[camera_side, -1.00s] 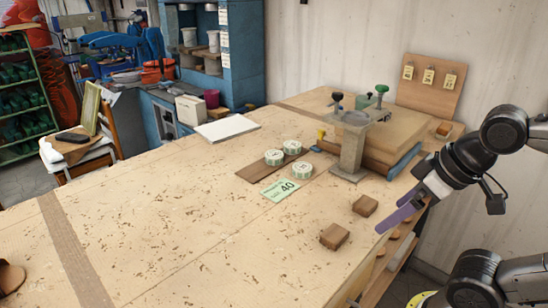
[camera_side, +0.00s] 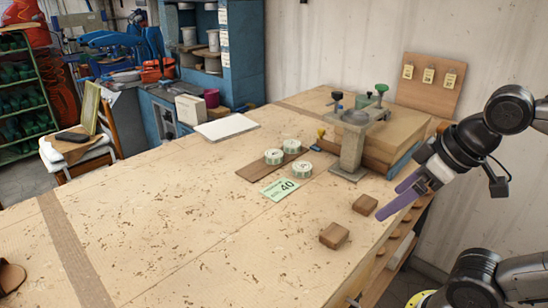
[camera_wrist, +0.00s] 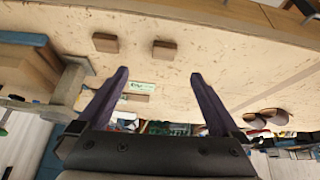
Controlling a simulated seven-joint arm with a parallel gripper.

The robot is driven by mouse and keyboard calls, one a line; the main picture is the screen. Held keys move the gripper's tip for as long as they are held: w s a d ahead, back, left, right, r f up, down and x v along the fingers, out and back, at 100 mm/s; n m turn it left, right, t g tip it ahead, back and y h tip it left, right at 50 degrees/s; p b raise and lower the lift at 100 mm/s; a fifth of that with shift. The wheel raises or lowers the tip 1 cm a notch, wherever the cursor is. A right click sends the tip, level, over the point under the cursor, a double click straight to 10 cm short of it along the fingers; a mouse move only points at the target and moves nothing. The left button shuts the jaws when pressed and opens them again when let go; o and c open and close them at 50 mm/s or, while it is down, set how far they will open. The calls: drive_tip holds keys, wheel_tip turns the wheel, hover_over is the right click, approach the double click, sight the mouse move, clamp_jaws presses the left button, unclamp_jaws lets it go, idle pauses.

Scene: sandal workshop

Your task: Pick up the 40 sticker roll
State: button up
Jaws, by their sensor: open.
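Three pale round sticker rolls stand together on and beside a brown wooden strip (camera_side: 254,175) on the workbench: a left roll (camera_side: 274,157), a back roll (camera_side: 292,146) and a front roll (camera_side: 302,169). Their labels are too small to read. A green card (camera_side: 282,189) marked 40 lies flat just in front of them; it also shows between my fingers in the wrist view (camera_wrist: 140,86). My gripper (camera_side: 389,202), with purple fingers, is open and empty above the bench's right edge, well to the right of the rolls.
Two wooden blocks (camera_side: 334,236) (camera_side: 365,205) lie between my gripper and the bench middle. A clamp-like stand (camera_side: 352,150) and a thick wooden block (camera_side: 390,137) stand behind, right of the rolls. A white board (camera_side: 227,127) lies at the back. The bench's front left is mostly clear.

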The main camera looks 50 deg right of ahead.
drive_tip(key=w+r, duration=1.1)
drive_tip(key=w+d+r, duration=0.2)
drive_tip(key=w, duration=0.5)
drive_tip(key=w+d+r, duration=0.1)
drive_tip(key=w+d, duration=0.1)
drive_tip(key=w, duration=0.4)
drive_tip(key=g, duration=0.3)
hover_over(274, 153)
drive_tip(key=s, duration=0.1)
drive_tip(key=shift+m, duration=0.3)
drive_tip(key=f, duration=2)
drive_tip(key=shift+s+f, duration=0.2)
drive_tip(key=shift+f, duration=0.15)
drive_tip(key=shift+x, duration=2.9)
drive_tip(key=shift+s, duration=0.2)
